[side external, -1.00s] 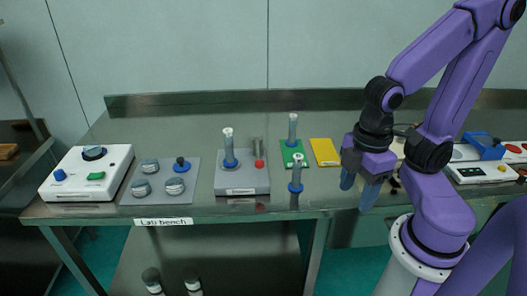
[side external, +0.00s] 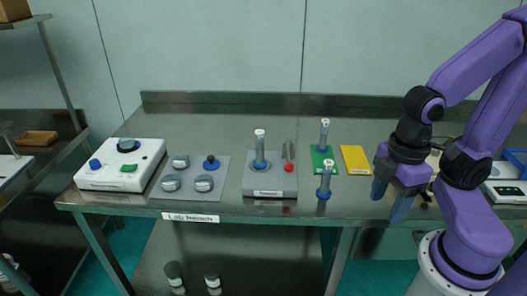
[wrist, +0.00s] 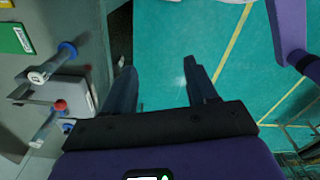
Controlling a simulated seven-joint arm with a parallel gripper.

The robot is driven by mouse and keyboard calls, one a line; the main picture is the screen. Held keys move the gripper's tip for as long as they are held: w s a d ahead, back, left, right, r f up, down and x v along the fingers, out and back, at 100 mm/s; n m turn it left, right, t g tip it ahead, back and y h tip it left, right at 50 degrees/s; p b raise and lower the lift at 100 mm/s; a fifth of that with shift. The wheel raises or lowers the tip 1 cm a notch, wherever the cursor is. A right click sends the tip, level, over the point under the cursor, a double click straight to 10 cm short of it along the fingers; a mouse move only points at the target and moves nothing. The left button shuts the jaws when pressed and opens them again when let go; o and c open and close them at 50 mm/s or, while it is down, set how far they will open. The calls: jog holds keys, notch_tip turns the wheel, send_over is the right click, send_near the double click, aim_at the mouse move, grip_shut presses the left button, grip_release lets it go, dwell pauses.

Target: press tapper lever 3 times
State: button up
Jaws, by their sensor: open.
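The grey tapper unit (side external: 262,186) stands near the front of the bench, with an upright tube in a blue collar (side external: 260,150) on it. The tapper lever, which I take to be the part with the red ball end (side external: 289,168), is on its right side. A metal post stands behind the ball. In the wrist view the red ball (wrist: 60,106) is at the left. My gripper (side external: 389,199) is open and empty, pointing down at the bench's front edge, well right of the tapper. The wrist view shows its fingers apart (wrist: 158,68) over the green floor.
A blue-collared tube (side external: 325,180) stands between tapper and gripper. A green plate with another tube (side external: 324,135) and a yellow plate (side external: 355,160) lie behind. Grey tray with sieve parts (side external: 217,180) and white machine (side external: 120,165) are left. Free bench lies behind the tapper.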

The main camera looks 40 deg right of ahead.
dwell(0.4)
grip_shut()
dwell(1.5)
